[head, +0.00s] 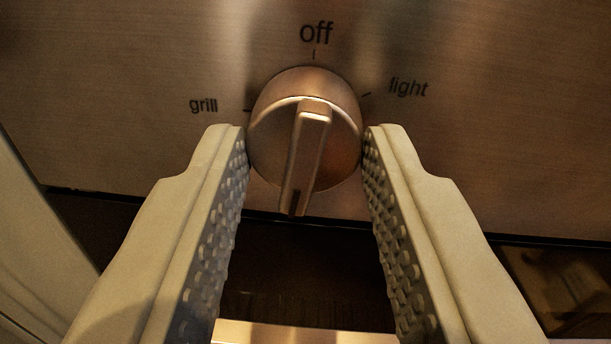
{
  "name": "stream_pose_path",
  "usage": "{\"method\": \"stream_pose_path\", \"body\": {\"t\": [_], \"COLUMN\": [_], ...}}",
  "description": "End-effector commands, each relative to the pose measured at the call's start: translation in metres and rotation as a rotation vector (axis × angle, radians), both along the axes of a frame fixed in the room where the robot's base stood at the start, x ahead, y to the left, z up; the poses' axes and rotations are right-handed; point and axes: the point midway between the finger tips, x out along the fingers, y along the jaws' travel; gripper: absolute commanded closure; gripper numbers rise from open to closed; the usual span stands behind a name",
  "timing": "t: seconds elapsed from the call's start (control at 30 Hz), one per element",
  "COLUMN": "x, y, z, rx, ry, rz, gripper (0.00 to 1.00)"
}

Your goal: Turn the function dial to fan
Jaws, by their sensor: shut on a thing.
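The function dial (270,135) is a round metal knob with a raised bar (308,145) across its face. It sits on a brushed metal panel in the upper middle of the head view. The bar is nearly vertical, its top leaning slightly right. A dark mark shows at its lower end. "off" (316,33) is printed above the dial, "grill" (203,105) to the left and "light" (408,88) to the right. No "fan" label shows; the area below the dial is partly hidden. My gripper (305,140) is shut on the dial, one finger against each side of its rim.
The metal panel (120,80) fills the upper view. Below its lower edge is a dark recess (310,285), with a lighter strip (300,333) at the bottom. A pale surface (35,250) stands at the lower left.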

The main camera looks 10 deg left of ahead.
Motion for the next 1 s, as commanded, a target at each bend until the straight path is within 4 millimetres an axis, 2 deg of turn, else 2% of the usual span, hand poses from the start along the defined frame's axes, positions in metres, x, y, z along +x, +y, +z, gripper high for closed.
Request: {"method": "stream_pose_path", "body": {"t": [1.0], "x": [-0.0007], "y": [0.0017], "z": [-0.0012], "rx": [0.905], "ry": [0.217], "rz": [0.0], "gripper": [0.9]}}
